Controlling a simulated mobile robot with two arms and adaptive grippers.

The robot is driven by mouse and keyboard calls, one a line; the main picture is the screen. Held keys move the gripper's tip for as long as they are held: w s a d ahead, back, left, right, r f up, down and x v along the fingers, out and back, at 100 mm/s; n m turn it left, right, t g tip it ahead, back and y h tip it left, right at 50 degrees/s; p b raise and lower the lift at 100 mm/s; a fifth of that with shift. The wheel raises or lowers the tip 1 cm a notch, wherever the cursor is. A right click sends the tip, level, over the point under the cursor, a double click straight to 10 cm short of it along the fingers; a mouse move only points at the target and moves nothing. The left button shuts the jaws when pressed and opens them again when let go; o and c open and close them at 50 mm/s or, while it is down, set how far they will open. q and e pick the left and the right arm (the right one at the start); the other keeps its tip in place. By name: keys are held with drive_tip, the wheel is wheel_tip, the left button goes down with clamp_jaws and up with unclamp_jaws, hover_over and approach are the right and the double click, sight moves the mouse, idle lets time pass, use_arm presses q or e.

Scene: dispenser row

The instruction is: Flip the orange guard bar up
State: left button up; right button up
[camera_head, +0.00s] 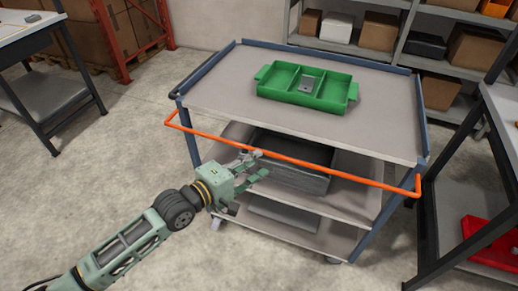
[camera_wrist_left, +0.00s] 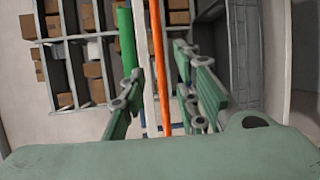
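The orange guard bar (camera_head: 340,173) runs along the near side of the blue-framed trolley, a little below its top shelf (camera_head: 215,95). Short end arms join it to the trolley's corners. My left gripper (camera_head: 261,163) is at the bar, left of its middle, with its fingers apart. In the left wrist view the bar (camera_wrist_left: 160,70) passes between the two open fingers (camera_wrist_left: 160,90), with a gap on each side. I cannot tell whether either finger touches it. My right gripper is in neither view.
A green divided tray (camera_head: 340,103) with a small grey piece in it stands on the top shelf. A dark grey bin (camera_head: 295,178) sits on the shelf below, behind the bar. Tables stand left and right. The floor (camera_head: 130,165) left of the trolley is clear.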

sight(269, 154)
use_arm(q)
drive_tip(key=x, duration=0.5)
drive_tip(key=shift+w+d, duration=0.2)
drive_tip(key=shift+d, duration=0.05)
drive_tip(key=shift+w+d+f, duration=0.1)
drive_tip(key=shift+w+d, duration=0.1)
drive_tip(key=shift+w, duration=0.05)
drive_tip(key=shift+w+d+f, duration=0.1)
drive_tip(key=shift+w+d, duration=0.05)
drive_tip(key=shift+w, duration=0.05)
drive_tip(key=c, duration=0.7)
clamp_jaws()
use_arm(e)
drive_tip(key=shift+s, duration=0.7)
